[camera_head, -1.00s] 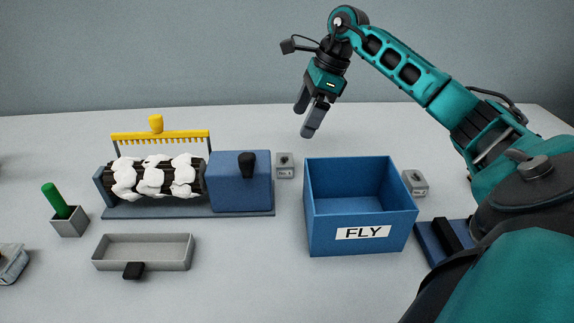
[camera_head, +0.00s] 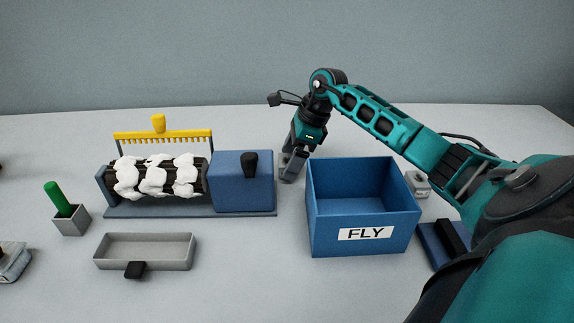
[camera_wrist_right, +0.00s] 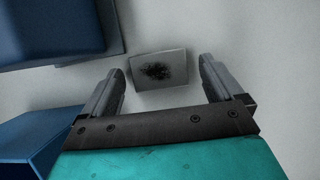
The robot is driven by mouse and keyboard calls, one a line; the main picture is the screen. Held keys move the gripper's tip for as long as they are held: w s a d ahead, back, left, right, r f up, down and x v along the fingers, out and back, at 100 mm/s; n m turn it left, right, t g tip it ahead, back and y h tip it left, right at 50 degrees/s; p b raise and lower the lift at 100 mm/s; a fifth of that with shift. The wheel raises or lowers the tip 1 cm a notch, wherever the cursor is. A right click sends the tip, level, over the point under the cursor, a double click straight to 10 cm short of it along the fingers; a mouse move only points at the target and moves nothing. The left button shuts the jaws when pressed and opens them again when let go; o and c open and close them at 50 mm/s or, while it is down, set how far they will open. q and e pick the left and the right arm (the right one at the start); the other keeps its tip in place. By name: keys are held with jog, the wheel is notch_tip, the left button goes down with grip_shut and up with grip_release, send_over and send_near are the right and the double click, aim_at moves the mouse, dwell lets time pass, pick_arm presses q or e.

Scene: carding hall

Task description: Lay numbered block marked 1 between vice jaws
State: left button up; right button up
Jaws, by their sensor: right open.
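A small grey block (camera_wrist_right: 176,79) with a dark patch on its top lies on the table between my right gripper's fingertips in the right wrist view, apart from both fingers. In the head view my right gripper (camera_head: 291,169) points down at it, beside the blue machine housing, and largely hides it. That gripper is open and empty. A second small grey block (camera_head: 417,183) stands right of the blue box; I cannot read either block's number. A blue base with a black bar (camera_head: 452,237) at the right may be the vice; my right arm partly hides it. My left gripper is not in view.
The open blue box (camera_head: 325,241) marked FLY stands right of the gripper. The carding roller machine (camera_head: 240,195) with a yellow comb (camera_head: 160,135) is to the left. The front middle is clear.

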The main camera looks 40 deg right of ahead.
jog(key=shift+w+a+f, duration=0.15)
jog(key=shift+a+f, duration=0.05)
jog(key=shift+f, duration=0.25)
jog(key=shift+r, duration=0.1)
jog(key=c, duration=1.5)
jog(key=shift+c, duration=0.2)
jog(key=shift+r, duration=0.1)
notch_tip(320, 180, up, 20)
jog(key=p, duration=0.2)
